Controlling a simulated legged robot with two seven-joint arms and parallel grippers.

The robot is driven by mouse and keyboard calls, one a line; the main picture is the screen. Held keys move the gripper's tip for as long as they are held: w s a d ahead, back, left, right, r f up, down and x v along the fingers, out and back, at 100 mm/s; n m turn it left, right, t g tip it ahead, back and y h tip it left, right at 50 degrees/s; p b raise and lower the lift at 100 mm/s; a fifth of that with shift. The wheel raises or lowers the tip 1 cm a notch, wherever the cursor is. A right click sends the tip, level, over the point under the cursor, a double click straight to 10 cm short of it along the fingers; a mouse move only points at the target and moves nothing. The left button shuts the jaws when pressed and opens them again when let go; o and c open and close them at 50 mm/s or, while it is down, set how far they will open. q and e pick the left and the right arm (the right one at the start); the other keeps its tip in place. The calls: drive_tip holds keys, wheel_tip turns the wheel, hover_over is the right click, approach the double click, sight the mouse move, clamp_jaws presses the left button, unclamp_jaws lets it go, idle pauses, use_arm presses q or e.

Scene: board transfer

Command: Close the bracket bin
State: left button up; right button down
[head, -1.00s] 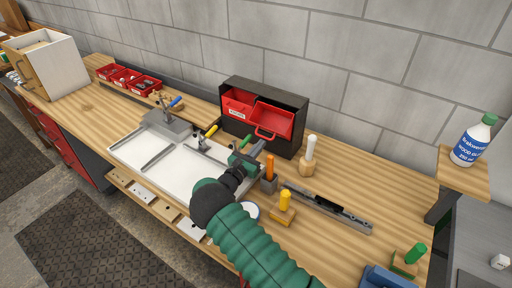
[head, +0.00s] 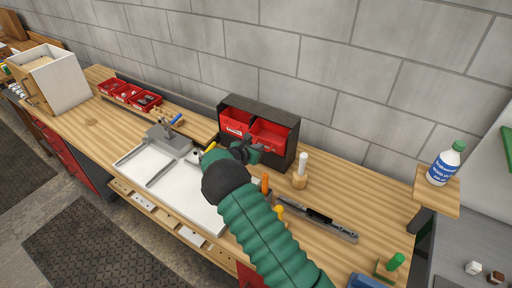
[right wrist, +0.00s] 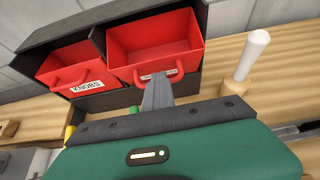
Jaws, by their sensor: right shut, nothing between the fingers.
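The bracket bin is the right-hand red bin (head: 272,133) in a black cabinet (head: 262,105) against the wall. It stands open, with its empty-looking inside showing in the right wrist view (right wrist: 155,45). Its front handle and a partly covered label show there too. My right gripper (head: 256,149) is shut and empty, right at the front of this bin. My left gripper is not in view.
The left red bin, labelled KNOBS (right wrist: 70,66), sits beside it. A white-handled tool (head: 301,170) stands just right of the cabinet. An orange-handled tool (head: 265,184) and a metal rail (head: 318,220) are close to my arm. A white tray (head: 150,182) lies left.

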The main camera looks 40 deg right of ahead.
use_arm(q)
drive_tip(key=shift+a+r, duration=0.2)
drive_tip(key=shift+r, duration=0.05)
use_arm(e)
drive_tip(key=shift+s+d, duration=0.1)
drive_tip(key=shift+d, duration=0.15)
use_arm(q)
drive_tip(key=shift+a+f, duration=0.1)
use_arm(e)
drive_tip(key=shift+s+f, duration=0.15)
idle(0.8)
